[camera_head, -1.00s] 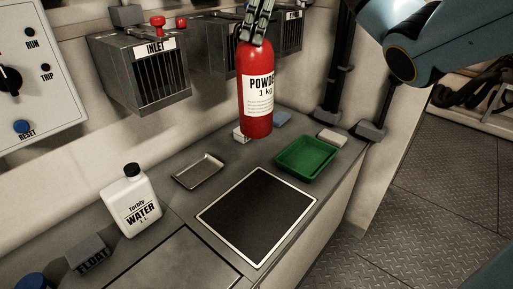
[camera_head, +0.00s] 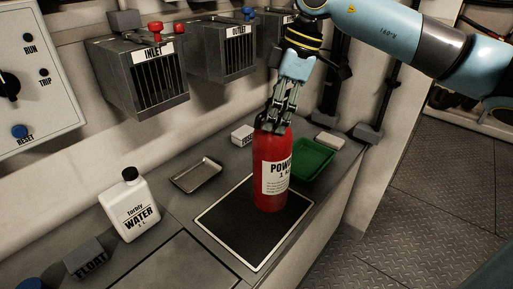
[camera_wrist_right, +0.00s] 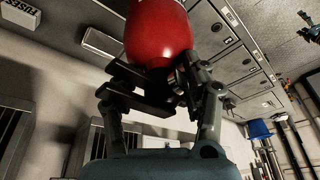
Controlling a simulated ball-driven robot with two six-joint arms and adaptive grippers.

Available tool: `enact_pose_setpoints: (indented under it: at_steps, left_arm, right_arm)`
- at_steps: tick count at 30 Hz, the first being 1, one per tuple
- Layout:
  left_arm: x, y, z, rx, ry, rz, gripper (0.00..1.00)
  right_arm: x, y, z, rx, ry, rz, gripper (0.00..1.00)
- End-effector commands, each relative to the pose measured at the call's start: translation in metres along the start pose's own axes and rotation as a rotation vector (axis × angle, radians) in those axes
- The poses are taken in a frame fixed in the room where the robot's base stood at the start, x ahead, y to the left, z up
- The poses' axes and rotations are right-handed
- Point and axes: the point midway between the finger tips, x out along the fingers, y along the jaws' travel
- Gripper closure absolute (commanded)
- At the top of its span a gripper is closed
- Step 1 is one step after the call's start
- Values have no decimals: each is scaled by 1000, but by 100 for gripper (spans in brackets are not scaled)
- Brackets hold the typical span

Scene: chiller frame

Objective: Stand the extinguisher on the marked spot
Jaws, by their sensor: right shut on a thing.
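The red powder extinguisher (camera_head: 270,180) is upright in the head view, with its base over the black marked square (camera_head: 235,225) with a pale border, toward its far right part. I cannot tell whether the base touches the square. My right gripper (camera_head: 272,124) is shut on the extinguisher's top from above and hides its head. In the right wrist view the extinguisher's rounded red shoulder (camera_wrist_right: 160,35) sits at the fingers (camera_wrist_right: 160,82).
A green tray (camera_head: 327,155) lies just right of the extinguisher. A metal tray (camera_head: 196,187), a white water bottle (camera_head: 130,208) and a FLOAT block (camera_head: 88,258) are to the left. A fuses box (camera_head: 243,132) is behind. Inlet (camera_head: 148,85) and outlet (camera_head: 225,60) units hang on the wall.

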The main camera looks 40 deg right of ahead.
Motion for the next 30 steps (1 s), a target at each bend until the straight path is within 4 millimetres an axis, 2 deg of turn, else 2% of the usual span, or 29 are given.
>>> enact_pose_setpoints:
  at_steps: [1, 6, 11, 16, 24, 30]
  left_arm:
    - [-10, -1, -2, 0, 1, 0, 0]
    - [-18, -1, -3, 0, 2, 0, 0]
    - [-20, -1, -3, 0, 2, 0, 0]
    - [-16, -1, -2, 0, 0, 0, 0]
    - [-14, -1, -1, 0, -1, 0, 0]
    - [-13, -1, 0, 0, -2, 0, 0]
  right_arm:
    - [-4, -13, 1, -19, 0, -5, 100]
    - [-1, -41, 7, -52, 4, -16, 100]
    - [3, -48, 8, -62, 8, -17, 100]
    - [18, -30, 3, -60, 14, -19, 100]
    - [51, 19, -7, -60, 12, -19, 100]
    - [70, 48, -12, -61, 10, -17, 100]
